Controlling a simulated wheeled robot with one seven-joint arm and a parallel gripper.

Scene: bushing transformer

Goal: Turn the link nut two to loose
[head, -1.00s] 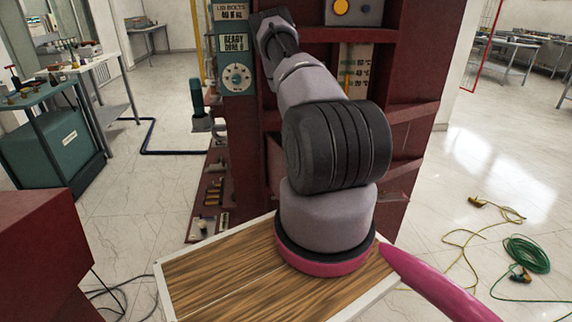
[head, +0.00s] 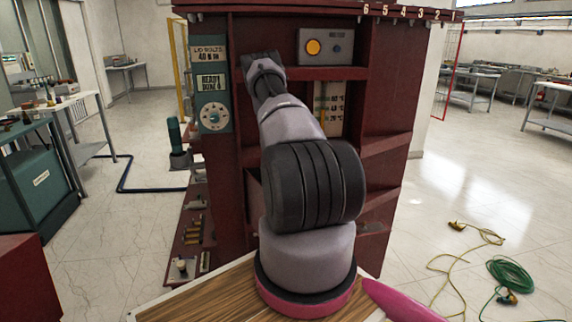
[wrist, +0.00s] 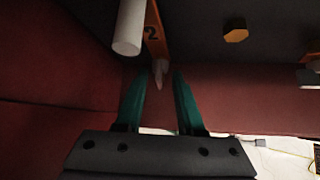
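In the wrist view my gripper (wrist: 163,76) has two teal fingers, spread apart with a gap between them. An orange bar marked 2 (wrist: 153,36) hangs just beyond the fingertips. A pale pointed end (wrist: 158,72) shows below it, in line with the gap; I cannot tell whether it is between the fingers or beyond them. A yellow-orange hexagonal nut (wrist: 236,34) sits on the dark surface to the right, apart from the fingers. I cannot tell which part is link nut two. My gripper is hidden behind my arm in the head view.
A white cylinder (wrist: 129,28) stands close left of the orange bar. A dark red wall (wrist: 60,60) lies to the left. The red cabinet (head: 390,110) has shelves and a panel with a dial (head: 213,116). Cables (head: 510,272) lie on the floor at right.

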